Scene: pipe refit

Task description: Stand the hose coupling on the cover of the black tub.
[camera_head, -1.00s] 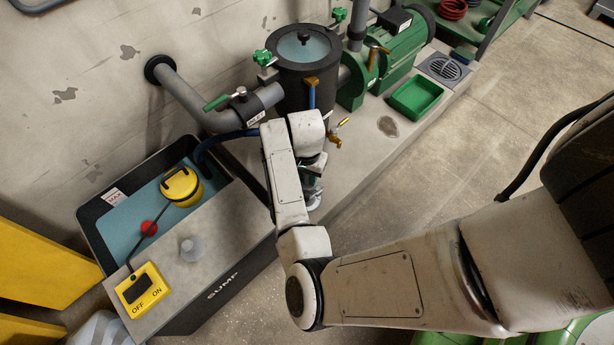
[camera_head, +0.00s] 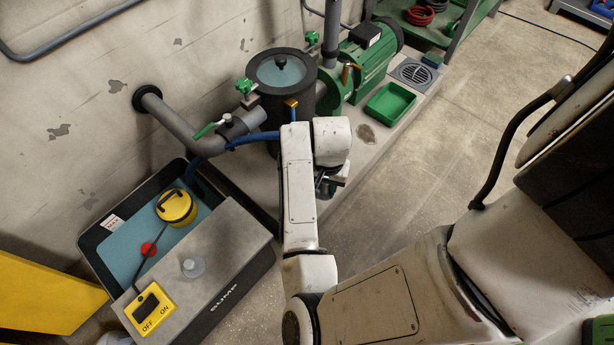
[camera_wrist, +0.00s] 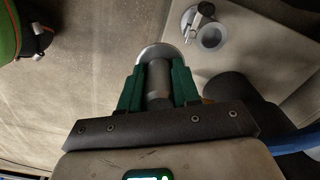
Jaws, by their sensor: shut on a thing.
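My gripper (camera_wrist: 158,68) has green fingers shut on a grey cylindrical piece with a pale round rim, which I take to be the hose coupling (camera_wrist: 158,80). In the head view my gripper (camera_head: 328,184) hangs by the front edge of the pump plinth, partly behind my arm, and the coupling hardly shows there. The black tub (camera_head: 225,303), marked SUMP, stands at lower left, apart from my gripper. Its grey cover (camera_head: 228,250) lies over the front part, leaving the blue water open at the back.
A pale conical fitting (camera_head: 193,267) and a yellow switch box (camera_head: 150,307) stand on the cover. A yellow float (camera_head: 176,207) and red ball (camera_head: 149,249) are in the water. A black filter pot (camera_head: 283,92), green pump (camera_head: 370,62) and green tray (camera_head: 391,102) stand behind and right.

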